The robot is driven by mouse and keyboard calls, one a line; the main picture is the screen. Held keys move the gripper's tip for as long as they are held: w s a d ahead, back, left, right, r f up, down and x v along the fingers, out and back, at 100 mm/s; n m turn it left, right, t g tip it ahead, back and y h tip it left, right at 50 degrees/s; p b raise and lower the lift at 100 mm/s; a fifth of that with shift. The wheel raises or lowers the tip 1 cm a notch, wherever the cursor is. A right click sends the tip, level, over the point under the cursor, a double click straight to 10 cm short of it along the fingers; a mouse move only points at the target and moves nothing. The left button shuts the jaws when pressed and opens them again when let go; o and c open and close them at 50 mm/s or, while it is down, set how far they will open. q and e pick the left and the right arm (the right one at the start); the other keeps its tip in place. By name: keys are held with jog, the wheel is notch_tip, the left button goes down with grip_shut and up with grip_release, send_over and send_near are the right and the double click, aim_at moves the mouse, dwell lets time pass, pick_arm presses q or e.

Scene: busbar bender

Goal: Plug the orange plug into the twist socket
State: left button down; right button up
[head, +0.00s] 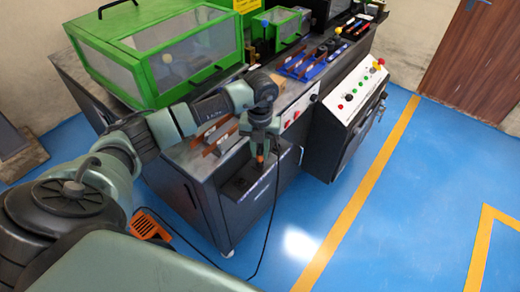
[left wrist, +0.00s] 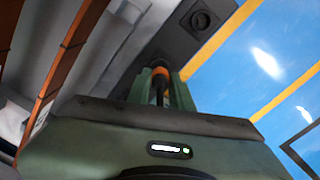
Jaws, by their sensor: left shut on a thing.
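My left gripper (head: 260,152) points down over the front corner of the dark workbench, with its fingers shut on the orange plug (head: 260,159). In the left wrist view the orange plug (left wrist: 160,72) sits between the two fingers, its black cable end toward the camera. A black twist socket (left wrist: 200,20) with a round face shows on the dark panel beyond the plug, up and to its right. In the head view the socket (head: 241,181) is a small dark shape on the panel, left of and below the plug. I cannot tell whether the plug tip touches the panel. My right gripper is out of view.
A black cable (head: 270,225) hangs from the plug to the blue floor. A green machine with clear windows (head: 160,55) stands behind my arm. Copper-coloured bars (head: 220,137) lie left of the gripper. A control console (head: 355,95) stands right. An orange pedal (head: 150,226) lies on the floor.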

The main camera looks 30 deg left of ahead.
pick_arm(q)
jog(key=shift+f+b, duration=0.3)
jog(key=shift+f, duration=0.15)
jog(key=shift+f+b, duration=0.6)
jog(key=shift+f, duration=0.25)
jog(key=c, duration=1.2)
grip_release()
jog(key=shift+o, duration=0.2)
jog(key=shift+r, duration=3.9)
